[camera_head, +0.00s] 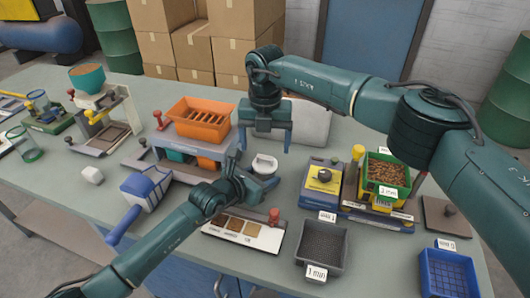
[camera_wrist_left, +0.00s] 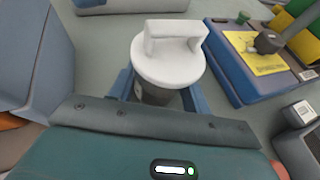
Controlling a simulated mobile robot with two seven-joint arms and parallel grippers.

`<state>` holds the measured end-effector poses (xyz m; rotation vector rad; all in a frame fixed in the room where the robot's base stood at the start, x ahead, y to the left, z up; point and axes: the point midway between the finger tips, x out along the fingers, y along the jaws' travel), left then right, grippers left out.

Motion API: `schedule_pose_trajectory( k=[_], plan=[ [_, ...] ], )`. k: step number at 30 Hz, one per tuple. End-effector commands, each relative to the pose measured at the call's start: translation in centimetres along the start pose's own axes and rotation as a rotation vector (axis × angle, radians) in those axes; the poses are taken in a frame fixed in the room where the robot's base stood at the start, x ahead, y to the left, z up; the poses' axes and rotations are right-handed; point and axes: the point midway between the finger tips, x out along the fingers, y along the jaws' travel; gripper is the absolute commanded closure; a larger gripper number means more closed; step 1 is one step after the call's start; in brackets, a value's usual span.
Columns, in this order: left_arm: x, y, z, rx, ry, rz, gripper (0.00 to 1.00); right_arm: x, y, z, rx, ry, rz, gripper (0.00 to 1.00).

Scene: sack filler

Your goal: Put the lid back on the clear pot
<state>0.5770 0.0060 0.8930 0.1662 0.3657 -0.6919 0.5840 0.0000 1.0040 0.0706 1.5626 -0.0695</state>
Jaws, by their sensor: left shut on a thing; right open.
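The white lid (camera_head: 264,162) has a raised bar handle and lies level over the mouth of the clear pot. In the left wrist view the lid (camera_wrist_left: 168,65) covers the top of the clear pot (camera_wrist_left: 155,96), whose greyish wall shows below the rim. I cannot tell whether the lid is fully seated. My left gripper (camera_head: 254,175) is shut on the pot, with blue fingers on either side of it below the lid. My right gripper (camera_head: 265,146) is open and empty, pointing down just behind and above the lid, apart from it.
An orange slotted hopper (camera_head: 200,118) stands left of the pot. A blue scoop (camera_head: 146,188) lies at front left. A grey tray (camera_head: 322,246) and blue tray (camera_head: 447,274) are in front.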

Motion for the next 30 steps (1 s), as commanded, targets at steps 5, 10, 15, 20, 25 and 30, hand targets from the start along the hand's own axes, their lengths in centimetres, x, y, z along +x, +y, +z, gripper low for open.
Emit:
schedule_pose_trajectory(
  k=[5,10,15,20,25,30],
  plan=[
    [0.0,0.0,-0.1,0.0,0.001,0.0,0.93,-4.0,0.1,0.0,-0.001,-0.003,0.001,0.19],
    [0.0,0.0,-0.1,0.0,0.001,0.0,0.93,-6.5,0.0,0.0,-0.001,-0.001,0.0,0.19],
    [0.0,0.0,-0.1,0.0,0.001,0.0,0.93,-7.5,0.0,-0.1,-0.001,0.0,0.0,0.19],
    [0.0,0.0,-0.1,0.0,0.001,0.0,0.93,-7.6,0.0,-0.1,-0.002,0.001,-0.001,0.19],
    [0.0,0.0,-0.1,0.0,0.001,0.0,0.47,-7.6,0.0,-0.1,-0.002,0.001,0.0,0.19],
    [0.0,0.0,-0.1,0.0,0.001,0.0,0.33,-7.6,0.1,-0.1,-0.002,0.001,0.0,0.19]
  ],
)
